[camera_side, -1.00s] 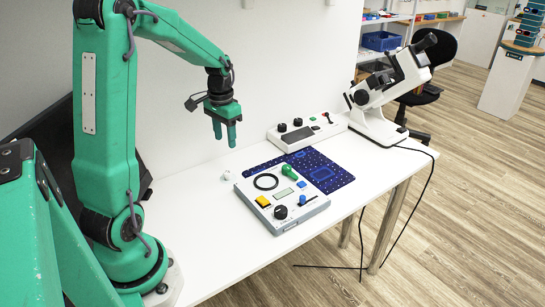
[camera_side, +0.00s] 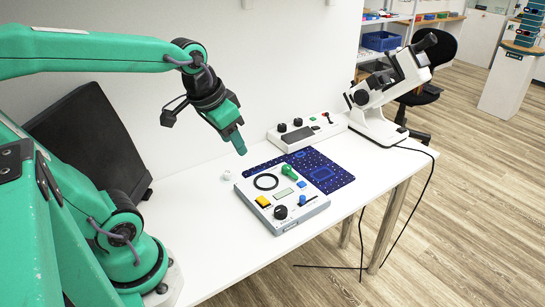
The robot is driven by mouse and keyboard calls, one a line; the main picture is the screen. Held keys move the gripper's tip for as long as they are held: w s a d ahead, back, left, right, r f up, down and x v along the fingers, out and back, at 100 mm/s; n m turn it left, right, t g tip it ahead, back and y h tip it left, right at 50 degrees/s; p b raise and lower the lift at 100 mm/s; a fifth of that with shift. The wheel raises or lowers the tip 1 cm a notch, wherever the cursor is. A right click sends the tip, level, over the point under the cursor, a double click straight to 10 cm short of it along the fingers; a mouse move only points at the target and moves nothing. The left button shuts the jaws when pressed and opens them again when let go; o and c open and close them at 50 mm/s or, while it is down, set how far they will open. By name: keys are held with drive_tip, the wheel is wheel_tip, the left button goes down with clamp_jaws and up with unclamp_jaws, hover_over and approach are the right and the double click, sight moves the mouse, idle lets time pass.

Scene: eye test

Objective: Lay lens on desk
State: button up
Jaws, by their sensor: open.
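A black ring (camera_side: 266,181) lies on top of a light grey control box (camera_side: 290,225); it may be the rim of the lens, but I cannot tell for sure. No other clear lens shows. The white desk (camera_side: 205,235) carries the box. My gripper (camera_side: 239,149) is open and tilted, pointing down and right, above and left of the black ring in the picture. Its fingers overlap in this view. I see nothing between them, and they look apart from the box.
The box bears a green knob (camera_side: 289,170), a yellow button (camera_side: 262,201) and a black knob (camera_side: 280,212). A dark blue patterned mat (camera_side: 338,178), a white console (camera_side: 318,131), a white microscope-like instrument (camera_side: 385,95) and a small white piece (camera_side: 227,175) share the desk. The front left is bare.

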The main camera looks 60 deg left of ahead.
drive_tip(key=shift+m+t+h, duration=0.3)
drive_tip(key=shift+t, duration=0.4)
drive_tip(key=shift+s+d+r, duration=0.2)
drive_tip(key=shift+s+d, duration=1.7)
drive_tip(key=shift+s, duration=0.15)
